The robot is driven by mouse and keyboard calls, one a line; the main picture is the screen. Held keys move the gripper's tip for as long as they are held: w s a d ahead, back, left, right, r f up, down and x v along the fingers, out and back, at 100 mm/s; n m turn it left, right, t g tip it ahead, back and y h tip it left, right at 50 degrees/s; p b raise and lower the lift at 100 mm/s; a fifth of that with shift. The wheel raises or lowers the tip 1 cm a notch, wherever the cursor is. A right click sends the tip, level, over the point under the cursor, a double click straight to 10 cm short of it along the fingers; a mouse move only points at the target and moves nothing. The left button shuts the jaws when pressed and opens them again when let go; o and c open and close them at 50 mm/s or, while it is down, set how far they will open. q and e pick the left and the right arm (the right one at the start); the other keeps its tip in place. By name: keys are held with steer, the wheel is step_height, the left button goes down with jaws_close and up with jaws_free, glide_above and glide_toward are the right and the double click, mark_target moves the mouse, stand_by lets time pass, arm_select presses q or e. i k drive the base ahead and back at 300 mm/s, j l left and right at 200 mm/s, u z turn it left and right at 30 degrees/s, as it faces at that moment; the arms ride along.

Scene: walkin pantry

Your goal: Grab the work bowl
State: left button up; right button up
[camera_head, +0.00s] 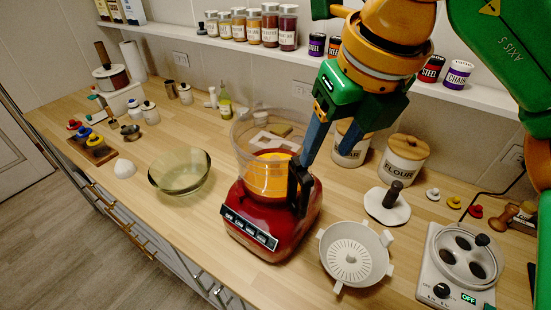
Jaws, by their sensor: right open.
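The work bowl (246,161) is a clear tub with orange contents low inside. It stands upright on a red food processor base (259,220) with a row of buttons on its front. Its black handle (299,188) is on the right side. My right gripper (309,156) reaches down from the upper right. Its open fingers are at the top of the handle, and they hide part of the bowl's right wall. I cannot tell whether they touch the handle. My left gripper is not in view.
A glass bowl (180,184) stands left of the processor. A white grated disc (353,255), a white disc with a dark knob (387,207) and a flour canister (403,160) are to the right. A shelf with jars (270,24) runs above. Clear counter lies between the glass bowl and processor.

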mark_target(266, 142)
steer(key=k+j, duration=1.25)
